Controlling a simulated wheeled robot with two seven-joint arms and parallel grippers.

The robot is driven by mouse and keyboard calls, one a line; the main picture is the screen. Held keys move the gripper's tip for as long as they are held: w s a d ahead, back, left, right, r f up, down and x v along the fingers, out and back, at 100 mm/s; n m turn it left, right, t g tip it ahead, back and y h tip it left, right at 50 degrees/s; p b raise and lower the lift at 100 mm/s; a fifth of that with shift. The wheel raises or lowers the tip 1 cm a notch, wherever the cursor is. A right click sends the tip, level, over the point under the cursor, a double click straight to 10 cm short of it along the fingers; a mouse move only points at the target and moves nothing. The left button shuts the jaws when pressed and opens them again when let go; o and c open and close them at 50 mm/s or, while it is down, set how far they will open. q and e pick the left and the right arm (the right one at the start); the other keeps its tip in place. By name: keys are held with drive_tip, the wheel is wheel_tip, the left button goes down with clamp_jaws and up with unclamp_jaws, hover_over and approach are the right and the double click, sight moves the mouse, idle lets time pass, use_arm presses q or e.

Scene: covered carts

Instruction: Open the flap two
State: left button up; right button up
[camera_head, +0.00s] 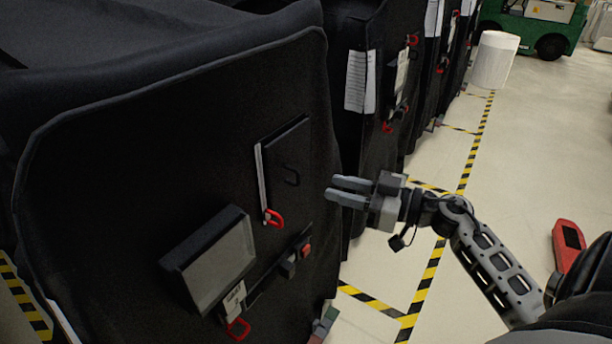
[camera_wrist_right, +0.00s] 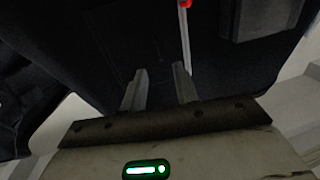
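The near black covered cart (camera_head: 110,150) fills the left of the head view. Its side carries an upper flap (camera_head: 287,165) with a pale edge and a red pull tab (camera_head: 274,218). A lower flap (camera_head: 210,258) has a grey window and a red tab (camera_head: 238,329) beneath it. My left gripper is out of view.
A buckle strap (camera_head: 290,265) crosses the cart between the flaps. More black covered carts (camera_head: 365,140) stand behind, with papers and red tabs. Open floor (camera_head: 530,150) with yellow-black tape lies to the right. A white cylinder (camera_head: 495,60) and green vehicle (camera_head: 530,30) are far back.

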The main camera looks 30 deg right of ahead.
sight(297, 171)
drive_tip(key=x, duration=0.7)
drive_tip(key=shift+w+a, duration=0.2)
drive_tip(key=shift+w, duration=0.05)
clamp_jaws()
